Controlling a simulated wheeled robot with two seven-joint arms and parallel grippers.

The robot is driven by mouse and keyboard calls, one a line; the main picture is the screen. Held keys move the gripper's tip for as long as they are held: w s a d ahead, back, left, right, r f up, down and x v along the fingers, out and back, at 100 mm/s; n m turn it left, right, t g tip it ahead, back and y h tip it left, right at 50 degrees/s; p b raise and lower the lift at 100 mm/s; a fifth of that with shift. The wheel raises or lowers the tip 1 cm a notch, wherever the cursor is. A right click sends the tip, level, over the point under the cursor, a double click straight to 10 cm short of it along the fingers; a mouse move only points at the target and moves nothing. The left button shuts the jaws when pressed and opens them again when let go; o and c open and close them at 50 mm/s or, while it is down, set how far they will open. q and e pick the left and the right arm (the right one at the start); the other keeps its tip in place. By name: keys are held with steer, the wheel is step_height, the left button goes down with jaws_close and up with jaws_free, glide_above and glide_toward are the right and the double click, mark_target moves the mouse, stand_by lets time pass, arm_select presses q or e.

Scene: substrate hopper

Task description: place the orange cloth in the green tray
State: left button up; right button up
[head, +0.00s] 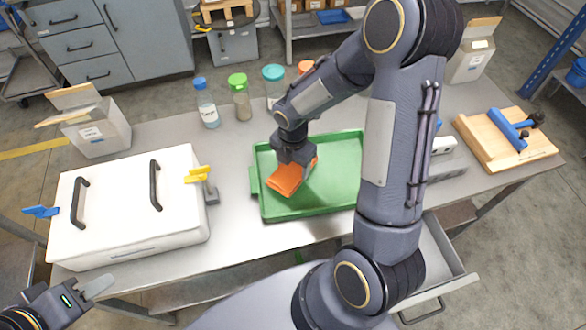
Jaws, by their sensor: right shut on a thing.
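The green tray (330,205) lies on the metal table, and my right arm covers its right part. The orange cloth (287,181) is a folded bundle over the left half of the tray. My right gripper (296,162) points down and is shut on the cloth. I cannot tell whether the cloth touches the tray floor. My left gripper (98,287) is low at the left, near the table's front edge and away from the tray. Its fingers show only in part, and whether they are apart is unclear.
A white lidded box (120,210) with black handles stands left of the tray. Several capped bottles, one with a green lid (241,100), stand behind the tray. A wooden board with a blue clamp (505,140) lies at the right. An open drawer (440,270) juts out below the table.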

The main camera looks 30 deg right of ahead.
mark_target(293, 167)
steer(key=shift+f, duration=1.55)
steer(key=shift+f, duration=0.2)
steer(key=o, duration=1)
steer(key=shift+r, duration=0.1)
